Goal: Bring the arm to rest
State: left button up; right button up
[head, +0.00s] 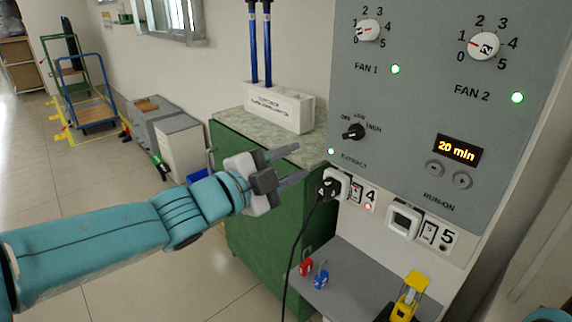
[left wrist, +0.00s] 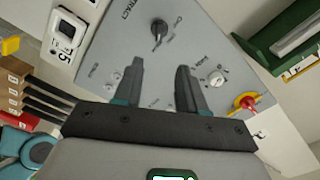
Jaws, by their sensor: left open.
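My left arm comes in from the left in the head view. Its gripper (head: 288,167) is open and empty, with its two grey fingers apart, in front of the green cabinet and left of the grey control panel (head: 408,110). In the left wrist view the gripper (left wrist: 158,80) also shows open, with nothing between the fingers and the panel (left wrist: 130,60) beyond them. I cannot tell from these views how close the fingertips are to the panel. My right gripper is not in view.
A black plug (head: 328,187) sits in socket 4, its cable hanging down. A grey shelf (head: 345,285) below holds red and blue items and a yellow one. The green cabinet (head: 262,225) carries a white block (head: 278,107) with blue rods. Floor is clear at the left, before a trolley (head: 82,90).

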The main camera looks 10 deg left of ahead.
pick_arm(q)
jog(key=shift+s+a, duration=0.25)
jog(key=shift+s, duration=0.1)
